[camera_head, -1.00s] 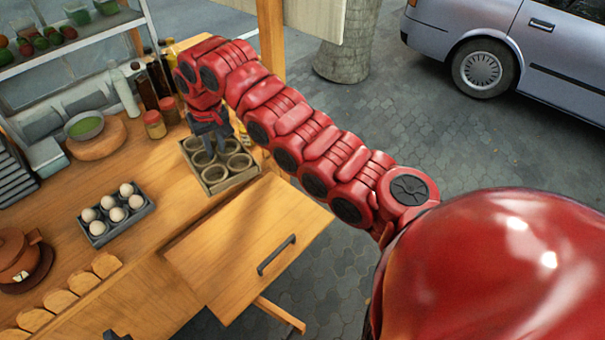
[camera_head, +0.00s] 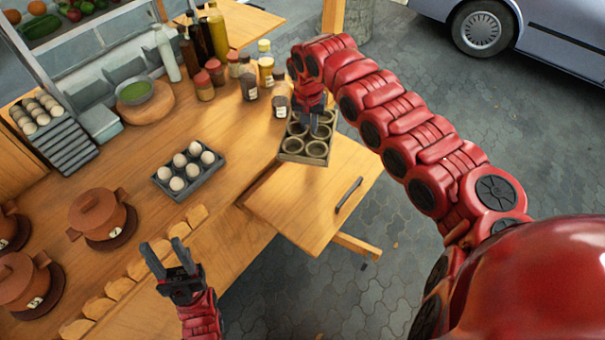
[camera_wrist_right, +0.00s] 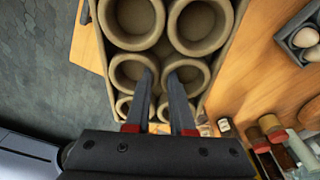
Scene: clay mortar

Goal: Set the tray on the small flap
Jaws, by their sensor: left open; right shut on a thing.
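The tray (camera_head: 291,157) is a grey-brown rectangle with several round cups, in the head view at the far end of the flap. My right gripper (camera_head: 315,130) is shut on it from above; in the wrist view its fingers (camera_wrist_right: 162,90) reach down at a cup of the tray (camera_wrist_right: 138,42). The small flap (camera_head: 297,203) is a wooden board with a dark handle, sticking out from the counter. The tray overlaps its far edge in the picture; I cannot tell whether it touches. My left gripper (camera_head: 166,262) is open and empty above the counter's near edge.
An egg tray (camera_head: 205,178) sits on the counter left of the flap. Bottles and jars (camera_head: 250,85) stand behind the tray. Clay pots (camera_head: 97,212) stand at the left. The flap's top is bare. A car (camera_head: 550,50) is parked beyond the paving.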

